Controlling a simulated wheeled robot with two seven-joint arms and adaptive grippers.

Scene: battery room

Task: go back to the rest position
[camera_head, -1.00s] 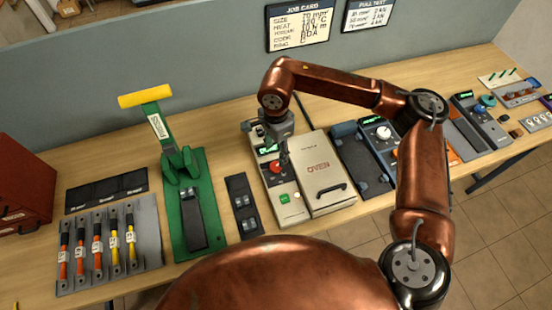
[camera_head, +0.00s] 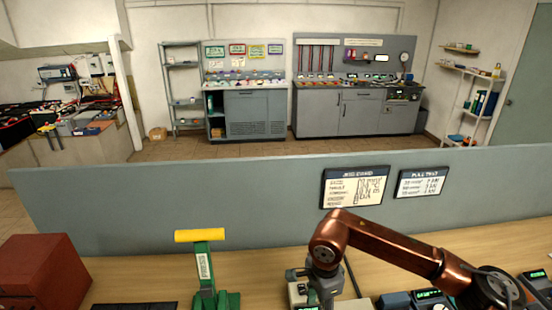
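My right arm comes in from the lower right, bent at a raised elbow, and its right gripper (camera_head: 325,285) hangs down over the white oven unit (camera_head: 350,304) at the bottom edge. The fingertips are not clear, so I cannot tell whether the gripper is open or shut. My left arm and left gripper are not in view. The near wooden bench (camera_head: 135,272) shows only as a strip along the bottom.
A green press with a yellow handle (camera_head: 200,236) and a red-brown box (camera_head: 42,272) stand on the bench. A grey partition (camera_head: 150,205) with a job card (camera_head: 354,187) and a pull test card (camera_head: 422,182) runs behind. Grey cabinets (camera_head: 255,115) stand across the room.

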